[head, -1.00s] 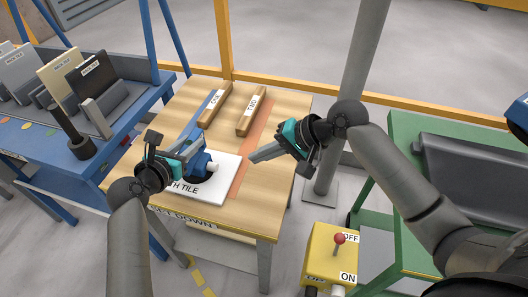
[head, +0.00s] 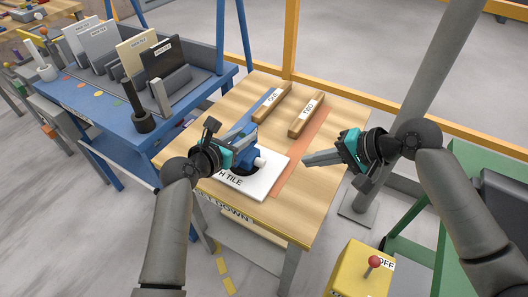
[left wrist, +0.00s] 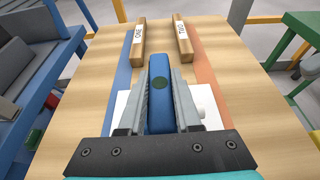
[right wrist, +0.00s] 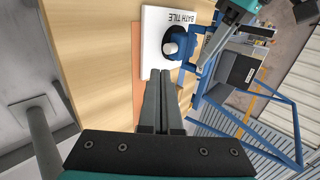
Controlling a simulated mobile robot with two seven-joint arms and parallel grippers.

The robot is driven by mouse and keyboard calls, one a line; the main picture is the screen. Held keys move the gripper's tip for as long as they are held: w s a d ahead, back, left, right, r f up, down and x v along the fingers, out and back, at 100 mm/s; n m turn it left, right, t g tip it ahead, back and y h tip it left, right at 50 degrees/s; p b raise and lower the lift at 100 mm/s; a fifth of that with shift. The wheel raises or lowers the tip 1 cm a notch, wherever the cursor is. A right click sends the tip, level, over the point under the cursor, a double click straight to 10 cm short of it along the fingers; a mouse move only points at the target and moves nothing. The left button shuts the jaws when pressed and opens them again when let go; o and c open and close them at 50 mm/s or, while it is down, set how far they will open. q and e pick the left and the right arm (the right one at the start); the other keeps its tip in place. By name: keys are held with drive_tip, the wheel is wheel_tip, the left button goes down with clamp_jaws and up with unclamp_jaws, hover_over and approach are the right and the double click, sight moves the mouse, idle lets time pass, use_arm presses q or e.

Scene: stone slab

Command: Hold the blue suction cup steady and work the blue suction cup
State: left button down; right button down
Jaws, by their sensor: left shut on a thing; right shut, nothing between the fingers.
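The blue suction cup (head: 247,162) sits on the white tile (head: 272,178) on the wooden table; its white knob (head: 260,162) faces right. My left gripper (head: 241,147) is shut on the cup's blue handle, which shows between the fingers in the left wrist view (left wrist: 159,112). The fingers partly hide the cup. My right gripper (head: 307,160) is shut and empty, apart from the cup, just right of the tile's edge. In the right wrist view the cup (right wrist: 182,36) and knob (right wrist: 170,47) lie just beyond the shut fingertips (right wrist: 161,74).
Two wooden bars (head: 271,103), (head: 306,117), labelled ONE and TWO, lie at the table's back. A blue rack (head: 190,112) with upright tiles stands at left. A yellow switch box (head: 350,270) with a red lever is at front right. A grey post (head: 425,90) rises behind my right arm.

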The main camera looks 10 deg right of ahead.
sight(260, 163)
use_arm(q)
drive_tip(key=shift+d, duration=0.1)
idle(0.3)
use_arm(e)
drive_tip(key=shift+s+d+f, duration=0.1)
drive_tip(key=shift+s+d, duration=0.5)
drive_tip(key=shift+d, duration=0.15)
drive_tip(key=x, duration=1)
drive_tip(key=shift+a+f, duration=0.1)
drive_tip(key=shift+a, duration=0.05)
drive_tip(key=shift+w+a, duration=0.85)
drive_tip(key=shift+a, duration=0.2)
drive_tip(key=shift+w+a, duration=0.3)
drive_tip(key=shift+a, duration=0.15)
